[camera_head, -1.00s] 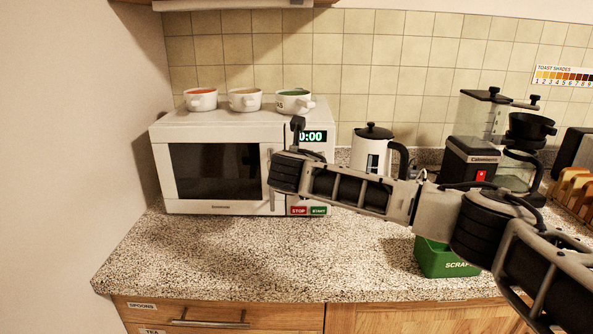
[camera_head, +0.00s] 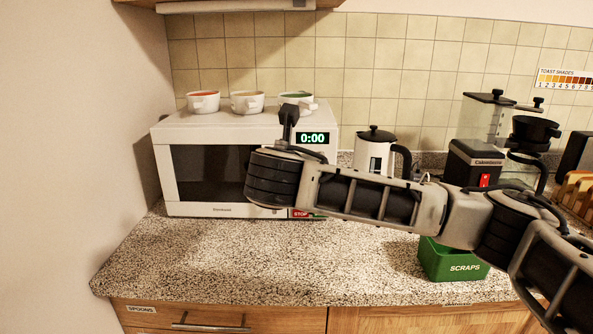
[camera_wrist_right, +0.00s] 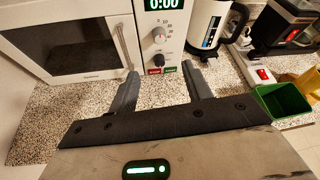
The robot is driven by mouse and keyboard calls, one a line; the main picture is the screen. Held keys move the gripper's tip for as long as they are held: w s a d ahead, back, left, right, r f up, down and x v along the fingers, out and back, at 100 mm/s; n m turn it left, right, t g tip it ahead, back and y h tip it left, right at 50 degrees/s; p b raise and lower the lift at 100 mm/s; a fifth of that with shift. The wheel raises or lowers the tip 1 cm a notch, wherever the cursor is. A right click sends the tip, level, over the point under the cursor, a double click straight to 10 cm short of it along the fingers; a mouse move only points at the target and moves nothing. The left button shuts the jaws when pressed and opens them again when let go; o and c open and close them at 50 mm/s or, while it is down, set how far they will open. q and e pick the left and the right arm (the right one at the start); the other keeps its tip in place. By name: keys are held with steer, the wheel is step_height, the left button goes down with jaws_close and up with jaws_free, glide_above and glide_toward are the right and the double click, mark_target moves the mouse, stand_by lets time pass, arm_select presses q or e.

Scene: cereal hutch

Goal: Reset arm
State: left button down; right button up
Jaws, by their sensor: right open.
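My right gripper (camera_wrist_right: 160,90) shows in the right wrist view with its two fingers apart and nothing between them. It is in front of the microwave (camera_wrist_right: 72,38), near the lower right of its front, over the speckled counter. In the head view my right arm reaches in from the right and crosses in front of the microwave (camera_head: 205,178). The arm hides part of the microwave's control side and the lower part of the kettle. The fingertips are hard to make out in the head view. My left gripper is not in view.
Three cups (camera_head: 247,102) stand on top of the microwave. A white and black kettle (camera_head: 372,152), a coffee maker (camera_head: 474,165) and a green scraps bin (camera_head: 452,262) are to the right. The front left counter (camera_head: 200,260) is clear.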

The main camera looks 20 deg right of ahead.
steer(key=s+a+f+m+g+y, duration=0.1)
steer(key=s+a+f+m+y, duration=0.25)
steer(key=f, duration=0.45)
steer(key=s+a+f+m+g+y, duration=0.1)
steer(key=s+a+f+m+y, duration=0.3)
steer(key=f, duration=0.4)
steer(key=s+a+f+m+g+y, duration=0.1)
steer(key=s+a+f+m+y, duration=0.15)
steer(key=a+f+m, duration=0.4)
steer(key=s+d+f+m+h, duration=0.1)
steer(key=s+d+f+m, duration=1.3)
steer(key=s, duration=0.5)
step_height(320, 180, down, 2)
steer(key=m, duration=0.3)
steer(key=shift+d+f+m+t+h, duration=0.25)
steer(key=shift+d+m+t+h, duration=0.05)
steer(key=shift+t, duration=0.1)
steer(key=shift+s, duration=0.1)
